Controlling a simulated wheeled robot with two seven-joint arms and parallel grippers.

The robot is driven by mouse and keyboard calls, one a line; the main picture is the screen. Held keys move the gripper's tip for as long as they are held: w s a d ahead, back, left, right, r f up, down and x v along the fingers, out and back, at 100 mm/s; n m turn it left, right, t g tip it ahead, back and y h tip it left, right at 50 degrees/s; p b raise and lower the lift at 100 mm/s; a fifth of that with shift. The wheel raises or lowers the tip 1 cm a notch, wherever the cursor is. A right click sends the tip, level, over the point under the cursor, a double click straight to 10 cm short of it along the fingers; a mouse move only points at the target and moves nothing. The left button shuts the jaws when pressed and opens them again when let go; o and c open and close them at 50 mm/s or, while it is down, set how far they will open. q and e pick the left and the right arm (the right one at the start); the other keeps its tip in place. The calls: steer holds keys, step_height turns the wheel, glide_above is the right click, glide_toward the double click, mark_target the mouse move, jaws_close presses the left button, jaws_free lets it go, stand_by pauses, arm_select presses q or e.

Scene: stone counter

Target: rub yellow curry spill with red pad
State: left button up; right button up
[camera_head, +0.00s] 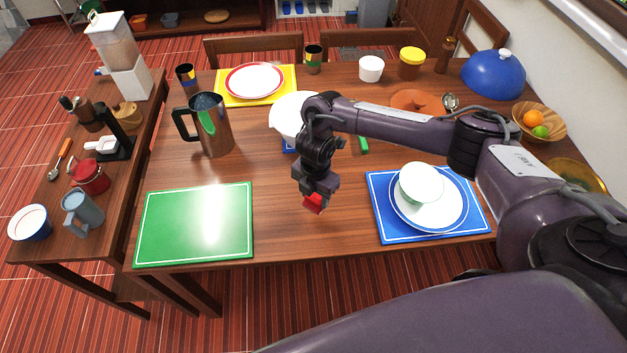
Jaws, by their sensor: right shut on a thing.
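My right gripper (315,193) reaches in from the right over the middle of the wooden table. It points down and is shut on the red pad (314,204), which shows as a small red block below the fingers. I cannot tell whether the pad touches the table or hangs above it. I see no yellow curry spill for sure; the arm and gripper hide part of the table. My left gripper is not in view.
A green mat (195,224) lies left of the gripper, and a blue mat (384,218) with a plate and bowl (422,184) lies right. A steel pitcher (214,128) stands back left. A white bowl (287,113) is behind the wrist. Bare wood shows between the mats.

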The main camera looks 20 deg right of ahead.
steer(key=r, duration=0.1)
steer(key=p, duration=0.1)
steer(key=r, duration=0.1)
steer(key=shift+d+r+p, duration=0.25)
steer(key=shift+r+p, duration=0.1)
steer(key=shift+a+r, duration=0.15)
steer(key=shift+r, duration=0.25)
steer(key=shift+f, duration=0.1)
